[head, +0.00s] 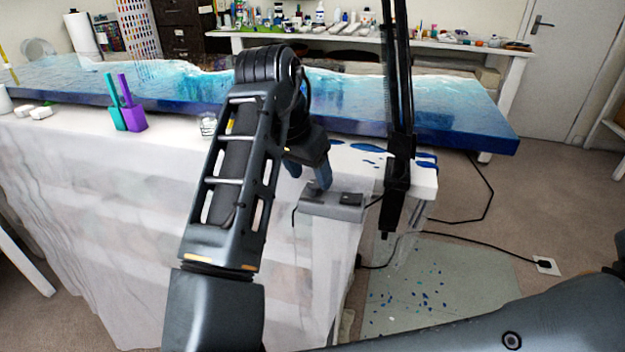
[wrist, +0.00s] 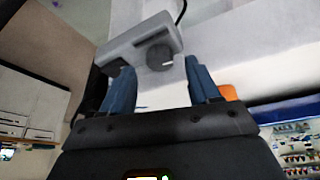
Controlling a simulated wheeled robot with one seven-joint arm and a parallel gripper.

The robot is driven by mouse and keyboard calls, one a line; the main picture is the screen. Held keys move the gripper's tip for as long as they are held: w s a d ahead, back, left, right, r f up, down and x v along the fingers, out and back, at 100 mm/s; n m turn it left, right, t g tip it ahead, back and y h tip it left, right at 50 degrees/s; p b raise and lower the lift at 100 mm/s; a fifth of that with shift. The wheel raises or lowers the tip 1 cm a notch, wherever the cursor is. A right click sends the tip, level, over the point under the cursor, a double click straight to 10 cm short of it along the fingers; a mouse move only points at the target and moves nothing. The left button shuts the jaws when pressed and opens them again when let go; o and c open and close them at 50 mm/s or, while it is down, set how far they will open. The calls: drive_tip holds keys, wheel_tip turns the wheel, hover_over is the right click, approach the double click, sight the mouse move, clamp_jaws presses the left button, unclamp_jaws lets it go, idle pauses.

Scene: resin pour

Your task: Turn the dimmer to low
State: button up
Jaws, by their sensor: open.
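The dimmer is a small grey box (head: 333,208) on the front of the white-draped table, near its right corner. In the wrist view the dimmer box (wrist: 135,42) shows a round dark knob (wrist: 158,53) with a small light mark low on its face. My gripper (head: 319,182) is at the dimmer in the head view, in front of part of its top. In the wrist view my gripper (wrist: 160,65) is open, its two blue-grey fingertips apart, one either side of the knob. I cannot tell whether they touch it.
A blue resin tabletop (head: 440,105) lies across the table behind my arm. A purple cup (head: 133,119) and teal cup stand at left. A black upright post (head: 398,120) stands close right of the dimmer. A cable runs to a floor socket (head: 546,265).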

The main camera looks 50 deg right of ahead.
sight(315, 188)
drive_tip(key=shift+x, duration=1.35)
drive_tip(key=shift+c, duration=0.3)
drive_tip(key=c, duration=1)
drive_tip(key=n+t+p, duration=0.1)
drive_tip(key=n, duration=0.1)
drive_tip(key=n+p, duration=0.1)
drive_tip(key=n, duration=0.1)
drive_tip(key=shift+s+d+r+n+t, duration=0.2)
drive_tip(key=shift+n+t, duration=0.1)
drive_tip(key=shift+t, duration=0.1)
drive_tip(key=n+t+p, duration=0.1)
drive_tip(key=n+p, duration=0.1)
drive_tip(key=n, duration=0.1)
drive_tip(key=shift+s+n+y+p, duration=0.1)
drive_tip(key=shift+n+y+p, duration=0.25)
drive_tip(key=shift+n+y, duration=0.05)
drive_tip(key=shift+f+n+t+p, duration=0.1)
drive_tip(key=shift+n+t+p, duration=0.4)
drive_tip(key=shift+n, duration=0.3)
drive_tip(key=shift+y, duration=0.3)
